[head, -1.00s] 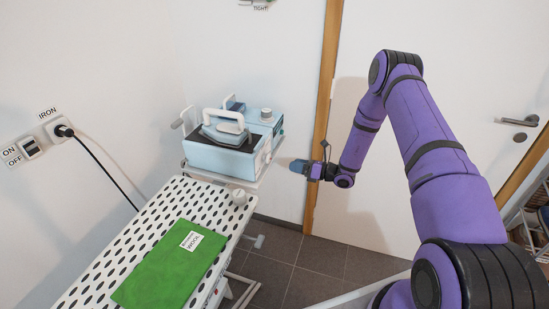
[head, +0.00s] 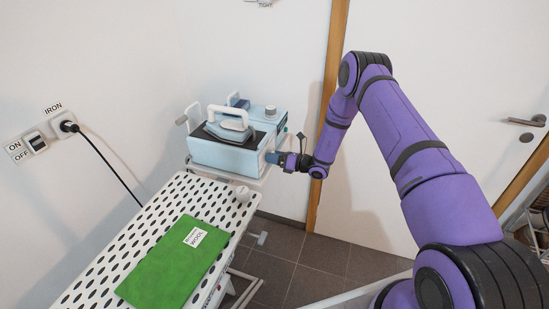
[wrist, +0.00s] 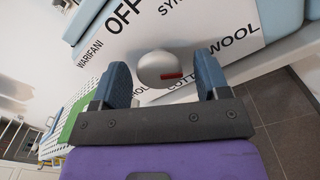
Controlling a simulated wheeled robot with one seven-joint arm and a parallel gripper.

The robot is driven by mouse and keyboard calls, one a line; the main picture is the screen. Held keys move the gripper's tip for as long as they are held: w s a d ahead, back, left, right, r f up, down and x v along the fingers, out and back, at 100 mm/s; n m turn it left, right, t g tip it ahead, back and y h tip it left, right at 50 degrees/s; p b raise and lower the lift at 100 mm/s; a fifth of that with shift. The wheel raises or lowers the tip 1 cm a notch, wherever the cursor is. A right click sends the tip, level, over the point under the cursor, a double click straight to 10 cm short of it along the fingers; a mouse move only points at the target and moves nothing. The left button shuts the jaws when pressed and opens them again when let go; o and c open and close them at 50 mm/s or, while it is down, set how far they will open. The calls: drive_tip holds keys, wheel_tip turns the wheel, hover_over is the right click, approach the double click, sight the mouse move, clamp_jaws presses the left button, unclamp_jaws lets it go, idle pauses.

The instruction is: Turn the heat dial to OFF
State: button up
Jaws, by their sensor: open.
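The heat dial (wrist: 166,69) is a rounded silver knob with a red mark, on a white panel with printed words. In the wrist view OFF, WOOL and part of COTTON can be read around it. My gripper (wrist: 165,82) is open, its two blue fingers on either side of the dial, with gaps visible. In the head view my gripper (head: 275,158) is at the right side of the light-blue ironing station (head: 222,158). The dial is hidden there.
A white iron (head: 230,122) rests on top of the station. The perforated ironing board (head: 195,190) holds a green folded cloth (head: 170,265) labelled WOOL. A wall switch (head: 36,142) and a plugged-in cord (head: 68,126) are at left. A door stands behind my arm.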

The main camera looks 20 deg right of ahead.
drive_tip(key=shift+c, duration=0.5)
drive_tip(key=c, duration=0.8)
drive_tip(key=shift+n, duration=0.4)
drive_tip(key=n, duration=2.3)
drive_tip(key=shift+w+d, duration=0.1)
drive_tip(key=shift+d, duration=0.05)
